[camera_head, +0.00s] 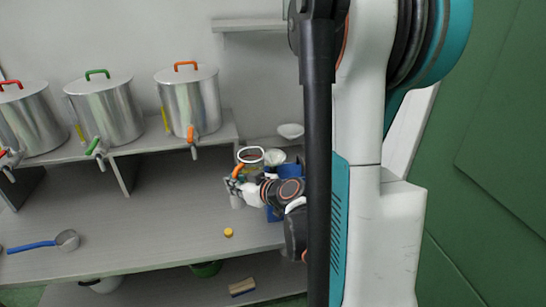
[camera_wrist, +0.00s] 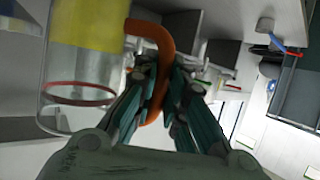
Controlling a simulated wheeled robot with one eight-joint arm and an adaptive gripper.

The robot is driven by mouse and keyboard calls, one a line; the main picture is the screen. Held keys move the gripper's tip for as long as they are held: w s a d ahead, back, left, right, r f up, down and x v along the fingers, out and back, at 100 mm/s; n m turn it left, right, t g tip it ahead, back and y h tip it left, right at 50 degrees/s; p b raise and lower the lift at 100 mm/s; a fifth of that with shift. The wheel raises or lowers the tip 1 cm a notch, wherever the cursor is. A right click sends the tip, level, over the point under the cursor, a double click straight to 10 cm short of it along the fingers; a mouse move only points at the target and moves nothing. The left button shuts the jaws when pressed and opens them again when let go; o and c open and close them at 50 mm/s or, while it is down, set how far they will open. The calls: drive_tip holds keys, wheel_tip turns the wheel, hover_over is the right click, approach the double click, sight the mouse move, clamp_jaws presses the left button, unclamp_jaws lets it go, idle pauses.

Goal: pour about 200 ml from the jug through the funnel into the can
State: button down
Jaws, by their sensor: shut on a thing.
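The clear jug (camera_wrist: 85,60) holds a yellow liquid and has a red ring around it and an orange handle (camera_wrist: 158,60). My gripper (camera_wrist: 158,100) is shut on this handle. In the head view my gripper (camera_head: 236,186) is at the handle, and the jug's pale rim (camera_head: 250,149) shows above the bench. A white, funnel-like piece (camera_head: 291,130) shows behind and to the right of the jug. Blue parts (camera_head: 289,171) beside the jug may belong to the can, but my arm hides most of them. I cannot tell how the funnel and can sit together.
Several steel vats with taps (camera_head: 190,103) stand on the raised shelf at the back left. A blue-handled ladle (camera_head: 67,240) and a small yellow cap (camera_head: 228,232) lie on the bench (camera_head: 150,225). The bench between them is clear. A brush (camera_head: 242,287) lies on the lower shelf.

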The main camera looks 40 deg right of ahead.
drive_tip(key=shift+w, duration=0.15)
drive_tip(key=shift+w+d+m+h, duration=0.35)
drive_tip(key=shift+w+m+h, duration=0.2)
drive_tip(key=shift+w, duration=0.3)
drive_tip(key=shift+w+d+m+h, duration=0.4)
drive_tip(key=shift+w+h, duration=0.2)
drive_tip(key=shift+w, duration=0.2)
drive_tip(key=shift+w+d+m+h, duration=0.3)
drive_tip(key=shift+w+m+h, duration=0.25)
drive_tip(key=shift+w, duration=0.3)
